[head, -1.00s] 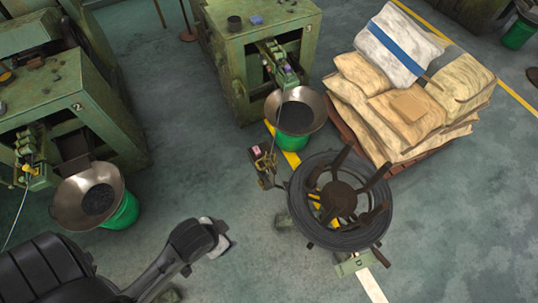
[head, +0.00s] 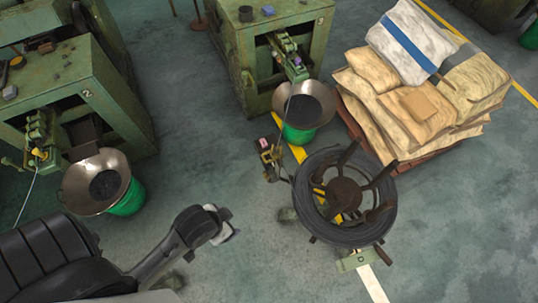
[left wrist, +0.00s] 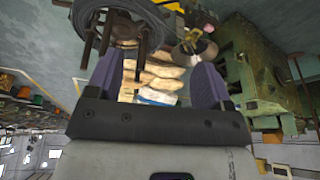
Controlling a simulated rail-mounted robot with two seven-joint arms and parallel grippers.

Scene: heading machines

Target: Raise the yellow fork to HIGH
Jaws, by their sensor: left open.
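A small yellow part (head: 40,153) sits on the front of the left green machine, with a thin line running down from it. A small stand with yellowish parts (head: 268,158) is beside the black wire coil (head: 345,236). Both are too small to tell which is the yellow fork, or how high it is set. In the left wrist view my left gripper (left wrist: 156,75) is open, its two dark fingers wide apart with nothing between them. In the head view my left arm reaches over the floor from the lower left, short of the coil and stand. My right gripper is not seen.
Two metal bowls on green buckets, the left bowl (head: 78,198) and the middle bowl (head: 318,97), stand before the green machines. A pallet of stacked sacks (head: 425,105) is at the upper right. Bare floor lies between the left bowl and the coil.

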